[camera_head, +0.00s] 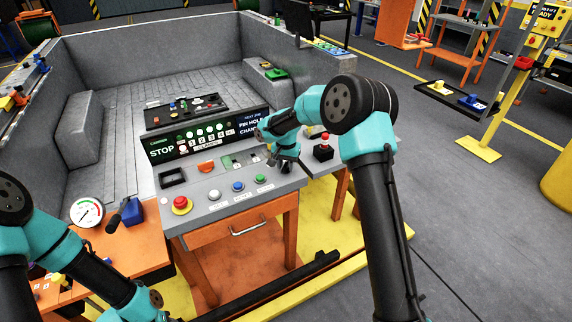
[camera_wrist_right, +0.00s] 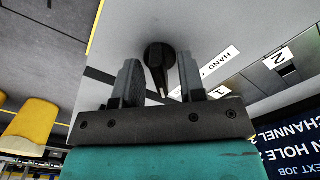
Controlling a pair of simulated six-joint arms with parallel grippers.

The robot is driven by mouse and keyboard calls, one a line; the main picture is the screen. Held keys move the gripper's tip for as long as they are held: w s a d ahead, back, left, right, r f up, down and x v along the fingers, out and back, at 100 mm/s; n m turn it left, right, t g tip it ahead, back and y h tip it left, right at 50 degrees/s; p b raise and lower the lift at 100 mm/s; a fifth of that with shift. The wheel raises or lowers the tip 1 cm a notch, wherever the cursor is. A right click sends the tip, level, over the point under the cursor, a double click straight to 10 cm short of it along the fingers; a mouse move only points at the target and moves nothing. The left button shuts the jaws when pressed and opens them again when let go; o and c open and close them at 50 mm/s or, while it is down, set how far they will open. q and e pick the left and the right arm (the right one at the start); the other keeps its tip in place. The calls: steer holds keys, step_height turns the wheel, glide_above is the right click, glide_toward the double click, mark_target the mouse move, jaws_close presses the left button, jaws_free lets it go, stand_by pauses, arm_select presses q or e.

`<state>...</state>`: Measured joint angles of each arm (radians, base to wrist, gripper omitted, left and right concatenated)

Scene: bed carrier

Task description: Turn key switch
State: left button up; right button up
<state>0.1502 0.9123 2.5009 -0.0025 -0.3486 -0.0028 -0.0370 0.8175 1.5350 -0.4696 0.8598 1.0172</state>
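The key switch (camera_wrist_right: 158,58) is a black round knob with a narrow handle on the light grey panel in the right wrist view. Next to it is a label (camera_wrist_right: 218,66) starting "HAND", with white plates "1" and "2" further right. My right gripper (camera_wrist_right: 160,82) is open, with one finger on each side of the handle and gaps showing at both sides. In the head view, my right gripper (camera_head: 287,165) is over the right part of the sloping console (camera_head: 205,195) and hides the switch. My left arm is at the lower left; its gripper is out of view.
The console carries a red emergency button (camera_head: 181,205), white, blue and green buttons, and an orange switch (camera_head: 206,166). A display (camera_head: 200,138) stands behind. A post with a red button (camera_head: 323,148) is right of my right gripper. A gauge (camera_head: 87,212) sits left.

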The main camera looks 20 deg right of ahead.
jaws_close()
steer(key=shift+n, duration=0.3)
steer(key=n, duration=0.3)
steer(key=shift+n, duration=0.4)
steer(key=n, duration=0.4)
steer(key=shift+n, duration=0.3)
steer(key=n, duration=0.4)
steer(key=shift+n, duration=2.5)
